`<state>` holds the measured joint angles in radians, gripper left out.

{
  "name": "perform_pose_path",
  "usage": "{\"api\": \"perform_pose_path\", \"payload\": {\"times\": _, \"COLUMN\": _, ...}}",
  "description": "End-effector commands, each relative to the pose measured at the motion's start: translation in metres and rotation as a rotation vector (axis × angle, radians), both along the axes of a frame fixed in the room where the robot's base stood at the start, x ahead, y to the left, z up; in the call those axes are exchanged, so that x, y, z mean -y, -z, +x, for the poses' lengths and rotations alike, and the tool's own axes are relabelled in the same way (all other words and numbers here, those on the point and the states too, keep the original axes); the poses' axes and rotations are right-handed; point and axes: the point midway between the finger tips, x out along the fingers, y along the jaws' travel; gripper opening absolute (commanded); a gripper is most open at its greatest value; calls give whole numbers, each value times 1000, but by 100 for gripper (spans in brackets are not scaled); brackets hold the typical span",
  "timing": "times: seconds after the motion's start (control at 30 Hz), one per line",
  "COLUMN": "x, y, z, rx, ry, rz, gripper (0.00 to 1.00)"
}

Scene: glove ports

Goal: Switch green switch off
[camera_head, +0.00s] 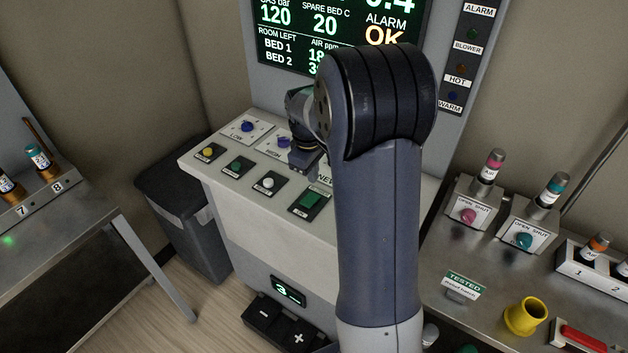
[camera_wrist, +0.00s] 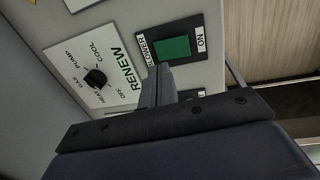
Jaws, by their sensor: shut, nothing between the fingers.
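The green switch (camera_head: 311,201) is a flat green rectangle on a dark plate at the front right of the sloped console top. In the head view my gripper (camera_head: 304,167) is over the console, behind the switch and partly hidden by my arm.
A black selector knob (camera_wrist: 95,79) sits on a white RENEW panel left of the fingers. A yellow button (camera_head: 208,151), a green button (camera_head: 236,165) and a white button (camera_head: 268,183) line the console's front. A display (camera_head: 340,35) stands behind. A side bench (camera_head: 480,285) holds other fixtures.

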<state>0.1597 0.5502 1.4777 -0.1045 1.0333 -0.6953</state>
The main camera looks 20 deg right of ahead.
Motion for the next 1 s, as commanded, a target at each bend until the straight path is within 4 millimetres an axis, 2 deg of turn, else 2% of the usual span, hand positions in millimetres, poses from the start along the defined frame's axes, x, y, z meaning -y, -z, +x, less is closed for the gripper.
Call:
{"api": "perform_pose_path", "payload": {"times": 0.2, "x": 5, "y": -45, "z": 4, "rx": 4, "ry": 1, "rz": -1, "gripper": 0}}
{"api": "perform_pose_path", "payload": {"times": 0.4, "x": 8, "y": -70, "z": 5, "rx": 1, "ry": 0, "rz": 1, "gripper": 0}}
{"api": "perform_pose_path", "payload": {"times": 0.6, "x": 8, "y": -77, "z": 5, "rx": -1, "ry": 0, "rz": 0, "gripper": 0}}
{"api": "perform_pose_path", "payload": {"times": 1.0, "x": 8, "y": -76, "z": 5, "rx": -1, "ry": 0, "rz": 1, "gripper": 0}}
